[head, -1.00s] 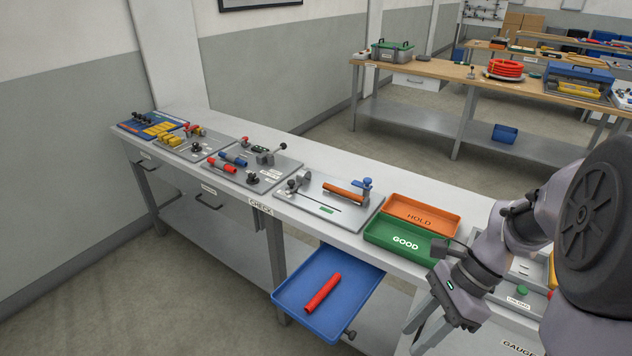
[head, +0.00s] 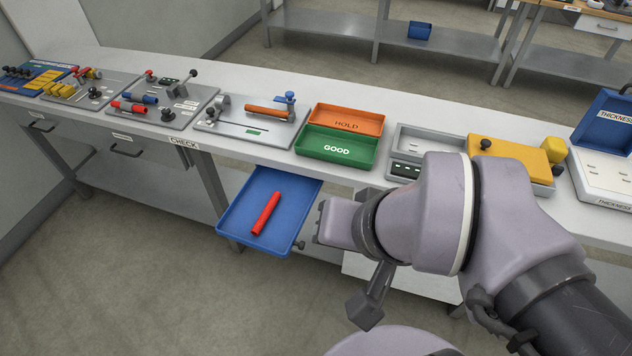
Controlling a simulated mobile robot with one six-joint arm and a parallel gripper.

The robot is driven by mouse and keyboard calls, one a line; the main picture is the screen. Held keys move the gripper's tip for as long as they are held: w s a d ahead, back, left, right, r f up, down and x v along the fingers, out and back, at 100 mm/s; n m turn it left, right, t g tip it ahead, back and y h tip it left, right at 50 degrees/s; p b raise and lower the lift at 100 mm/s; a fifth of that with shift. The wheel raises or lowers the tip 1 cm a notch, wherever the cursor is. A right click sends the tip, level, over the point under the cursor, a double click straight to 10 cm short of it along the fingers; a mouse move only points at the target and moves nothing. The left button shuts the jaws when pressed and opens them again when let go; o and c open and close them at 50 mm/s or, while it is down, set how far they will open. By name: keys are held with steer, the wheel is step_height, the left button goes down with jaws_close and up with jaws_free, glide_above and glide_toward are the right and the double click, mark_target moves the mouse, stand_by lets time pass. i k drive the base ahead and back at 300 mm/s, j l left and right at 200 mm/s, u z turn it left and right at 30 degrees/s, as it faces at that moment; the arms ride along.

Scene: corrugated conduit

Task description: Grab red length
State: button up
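A red length of conduit (head: 266,214) lies in the blue pull-out tray (head: 290,188) below the front edge of the bench. It lies slantwise, with bare tray floor around it. My gripper (head: 324,222) shows at the left end of my arm, just right of the blue tray and apart from the red length. I see it from the side and partly hidden by my wrist, so its fingers cannot be made out. Nothing is seen held in it.
The green GOOD tray (head: 335,148) and orange HOLD tray (head: 346,120) stand on the bench above. A fixture with an orange-brown tube (head: 268,111) is left of them. Smaller red pieces (head: 128,107) sit further left. The tray's knob (head: 300,245) juts out near my gripper.

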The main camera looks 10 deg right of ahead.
mark_target(259, 225)
steer(key=i+u, duration=0.25)
steer(key=u, duration=0.15)
steer(key=i+l+u, duration=0.1)
steer(key=u, duration=0.35)
steer(key=i+l+u, duration=0.25)
steer(key=u, duration=0.15)
